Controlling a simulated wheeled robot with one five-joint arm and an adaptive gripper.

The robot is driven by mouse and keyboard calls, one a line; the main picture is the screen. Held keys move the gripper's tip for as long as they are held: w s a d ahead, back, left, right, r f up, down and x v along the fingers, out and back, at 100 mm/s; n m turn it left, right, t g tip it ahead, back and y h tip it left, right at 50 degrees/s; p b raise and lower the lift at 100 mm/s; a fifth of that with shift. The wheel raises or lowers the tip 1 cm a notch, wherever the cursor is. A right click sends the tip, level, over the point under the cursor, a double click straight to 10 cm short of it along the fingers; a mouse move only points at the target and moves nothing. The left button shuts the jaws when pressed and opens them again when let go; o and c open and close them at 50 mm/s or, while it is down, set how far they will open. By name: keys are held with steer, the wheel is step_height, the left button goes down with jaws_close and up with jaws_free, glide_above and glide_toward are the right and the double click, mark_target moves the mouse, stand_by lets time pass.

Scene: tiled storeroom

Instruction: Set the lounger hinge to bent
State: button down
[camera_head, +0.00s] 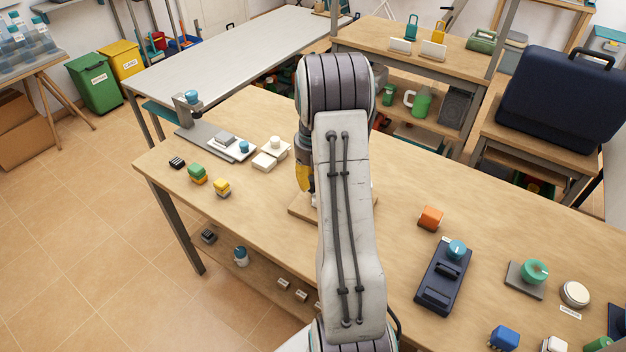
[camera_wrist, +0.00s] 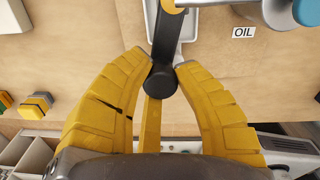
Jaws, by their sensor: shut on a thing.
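My gripper (camera_wrist: 162,66) has yellow fingers, closed in on both sides of a black bar with a round black end, which I take to be the lounger hinge (camera_wrist: 160,83). A yellow strip (camera_wrist: 151,125) runs from the round end towards my palm. The bar's far end meets a yellow piece at the top edge of the wrist view. In the head view my arm hides the hinge and most of the gripper; a yellow finger (camera_head: 304,178) shows beside the arm, above a wooden board (camera_head: 299,207). The hinge's exact angle is unclear.
On the bench, an orange block (camera_head: 430,217) and a dark blue box with a blue knob (camera_head: 445,278) stand to the right. Small blocks (camera_head: 197,173) and a grey fixture (camera_head: 215,143) stand to the left. A label reading OIL (camera_wrist: 243,32) shows in the wrist view.

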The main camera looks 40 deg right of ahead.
steer(key=c, duration=0.9)
jaws_free()
step_height(320, 180, up, 12)
stand_by(0.5)
